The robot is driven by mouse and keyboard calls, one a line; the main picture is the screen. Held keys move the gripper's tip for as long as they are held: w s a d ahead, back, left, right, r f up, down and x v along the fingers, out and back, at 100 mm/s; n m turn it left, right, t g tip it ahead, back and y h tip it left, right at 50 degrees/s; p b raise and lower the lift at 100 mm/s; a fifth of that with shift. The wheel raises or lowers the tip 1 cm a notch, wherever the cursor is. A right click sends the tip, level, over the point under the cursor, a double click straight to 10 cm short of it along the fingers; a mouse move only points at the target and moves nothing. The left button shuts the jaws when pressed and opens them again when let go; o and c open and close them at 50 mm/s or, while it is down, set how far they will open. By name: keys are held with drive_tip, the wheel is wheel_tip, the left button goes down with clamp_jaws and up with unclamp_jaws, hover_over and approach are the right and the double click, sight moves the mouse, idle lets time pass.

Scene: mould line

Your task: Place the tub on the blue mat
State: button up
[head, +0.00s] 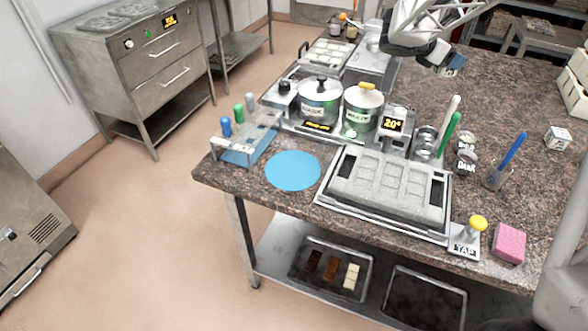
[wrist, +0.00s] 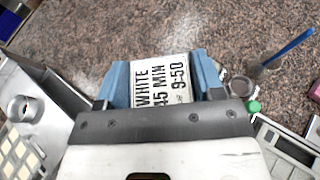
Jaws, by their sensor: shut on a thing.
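My gripper (head: 453,64) is at the far side of the table, raised over the brown stone top. In the wrist view its two blue fingers (wrist: 162,78) are shut on a white block (wrist: 160,92) printed "WHITE 15 MIN 9:50". In the head view the block is mostly hidden by the fingers. I cannot tell whether it is the tub. The round blue mat (head: 292,171) lies flat and bare at the table's near left, well away from my gripper. Small metal cups marked "DARK" (head: 466,161) stand right of the middle.
Two lidded pots (head: 320,100) stand behind the mat. A grey mould in a metal tray (head: 385,190) lies right of it, and a rack with coloured-topped pegs (head: 243,140) left of it. A white cube (head: 557,138) and pink sponge (head: 508,243) are at right.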

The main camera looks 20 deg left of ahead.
drive_tip(key=s+a+f+n+t+y, duration=0.1)
drive_tip(key=s+a, duration=0.3)
drive_tip(key=a, duration=0.4)
drive_tip(key=s+a+n+t+y, duration=0.15)
drive_tip(key=s+a, duration=0.25)
drive_tip(key=a, duration=0.4)
drive_tip(key=s+a+f+n+t+y, duration=0.1)
drive_tip(key=s+a+f, duration=0.6)
drive_tip(key=s, duration=0.4)
drive_tip(key=s+a+f+n+y, duration=0.2)
drive_tip(key=s+a+f, duration=0.6)
drive_tip(key=s, duration=0.3)
drive_tip(key=shift+a+f+t, duration=0.2)
drive_tip(key=shift+f+t, duration=0.15)
drive_tip(key=shift+f, duration=0.15)
drive_tip(key=shift+f+n, duration=0.1)
drive_tip(key=shift+n, duration=0.15)
drive_tip(key=shift+f, duration=2.4)
drive_tip(key=shift+f, duration=0.1)
